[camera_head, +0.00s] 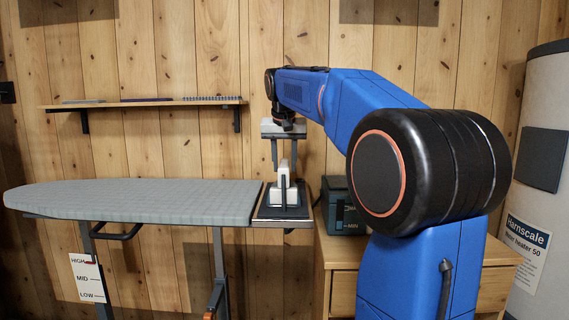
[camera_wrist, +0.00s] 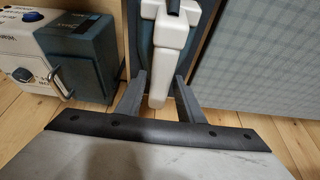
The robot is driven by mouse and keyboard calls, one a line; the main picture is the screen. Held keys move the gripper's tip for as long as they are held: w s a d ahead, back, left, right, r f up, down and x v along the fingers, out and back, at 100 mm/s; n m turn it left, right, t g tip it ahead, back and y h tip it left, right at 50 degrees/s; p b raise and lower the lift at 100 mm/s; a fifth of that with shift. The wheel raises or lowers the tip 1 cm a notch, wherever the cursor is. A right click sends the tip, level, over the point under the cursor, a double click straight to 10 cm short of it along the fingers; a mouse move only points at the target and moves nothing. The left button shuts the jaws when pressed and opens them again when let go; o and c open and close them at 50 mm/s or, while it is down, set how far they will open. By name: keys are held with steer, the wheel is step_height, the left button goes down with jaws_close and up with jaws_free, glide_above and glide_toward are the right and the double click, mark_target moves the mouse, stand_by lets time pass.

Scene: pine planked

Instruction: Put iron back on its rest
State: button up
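The iron (camera_head: 283,190), white on a dark base, sits on the rest (camera_head: 265,216), a dark panel with a pale edge at the right end of the ironing board (camera_head: 130,200). My gripper (camera_head: 288,165) points down over the iron with its fingers apart. In the wrist view the white handle (camera_wrist: 160,75) lies between the two fingers (camera_wrist: 159,84), with a gap on each side. The gripper is open and holds nothing. The far end of the iron runs out of the wrist view's top edge.
A dark teal box with a handle (camera_head: 343,208) stands on the wooden cabinet (camera_head: 342,262) right of the rest; it also shows in the wrist view (camera_wrist: 75,55). A wall shelf (camera_head: 150,103) hangs behind the board. A water heater (camera_head: 540,180) stands far right. The board's top is clear.

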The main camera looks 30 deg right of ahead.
steer(key=shift+o, duration=0.3)
steer(key=v, duration=1.2)
steer(key=shift+r, duration=0.2)
steer(key=s+a+f+n+y, duration=0.1)
steer(key=s+a+f, duration=0.4)
steer(key=s+f, duration=0.5)
steer(key=s+a+f+n, duration=0.3)
steer(key=s+f, duration=0.7)
steer(key=f, duration=0.7)
steer(key=s+a+f+n+t+y, duration=0.1)
steer(key=s+a+f+n, duration=0.1)
steer(key=s+a+f, duration=0.5)
steer(key=s+f, duration=0.3)
steer(key=f, duration=0.4)
steer(key=shift+s+a+n+y, duration=0.25)
steer(key=shift+a+n+y, duration=0.05)
steer(key=shift+a+n, duration=0.1)
